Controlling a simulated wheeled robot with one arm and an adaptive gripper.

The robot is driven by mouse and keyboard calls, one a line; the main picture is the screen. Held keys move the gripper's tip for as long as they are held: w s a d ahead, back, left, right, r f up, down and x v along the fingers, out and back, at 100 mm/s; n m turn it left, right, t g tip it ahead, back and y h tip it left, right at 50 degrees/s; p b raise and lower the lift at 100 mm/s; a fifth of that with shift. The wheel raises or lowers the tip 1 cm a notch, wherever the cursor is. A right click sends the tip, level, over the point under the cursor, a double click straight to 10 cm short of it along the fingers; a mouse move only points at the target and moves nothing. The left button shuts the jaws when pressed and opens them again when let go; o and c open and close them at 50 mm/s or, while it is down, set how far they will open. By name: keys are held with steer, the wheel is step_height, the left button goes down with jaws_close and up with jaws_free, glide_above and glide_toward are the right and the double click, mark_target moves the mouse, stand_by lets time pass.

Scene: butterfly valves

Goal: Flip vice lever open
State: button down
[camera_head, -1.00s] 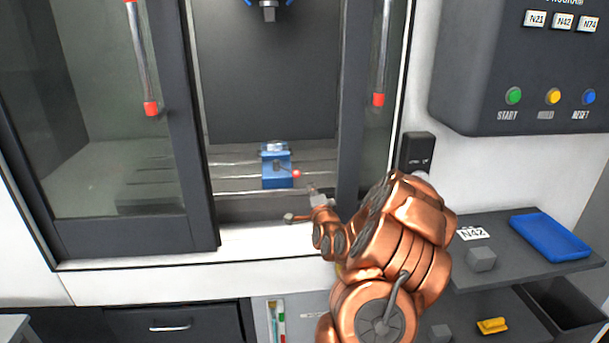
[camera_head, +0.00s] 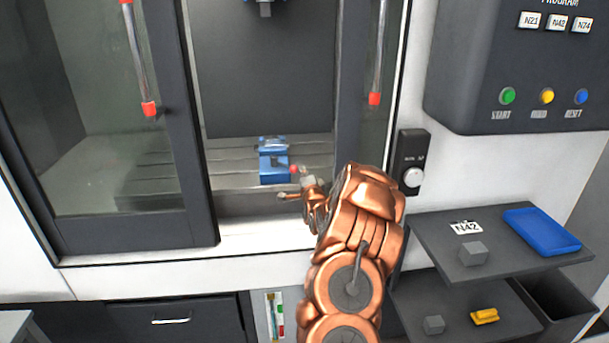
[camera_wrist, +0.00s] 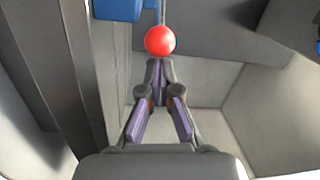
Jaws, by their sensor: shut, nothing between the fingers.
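The blue vice (camera_head: 274,165) stands on the slotted bed inside the machine, and its corner shows at the top of the wrist view (camera_wrist: 118,9). Its lever ends in a red ball (camera_head: 294,169) on the vice's right side. In the wrist view the red ball (camera_wrist: 160,41) is just beyond my fingertips, with the thin rod (camera_wrist: 161,12) running up behind it. My gripper (camera_wrist: 158,66) is shut and empty, its tips very close to the ball; I cannot tell whether they touch. In the head view my gripper (camera_head: 305,174) is at the machine opening, right beside the ball.
The machine doors stand apart, with a dark frame (camera_head: 193,120) left of the opening and another at its right. A white sill (camera_head: 262,232) lies below. Shelves with a blue tray (camera_head: 541,231) and grey blocks are at right.

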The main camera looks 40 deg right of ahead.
steer(key=shift+x, duration=0.85)
steer(key=shift+a+h, duration=0.25)
steer(key=shift+h, duration=0.05)
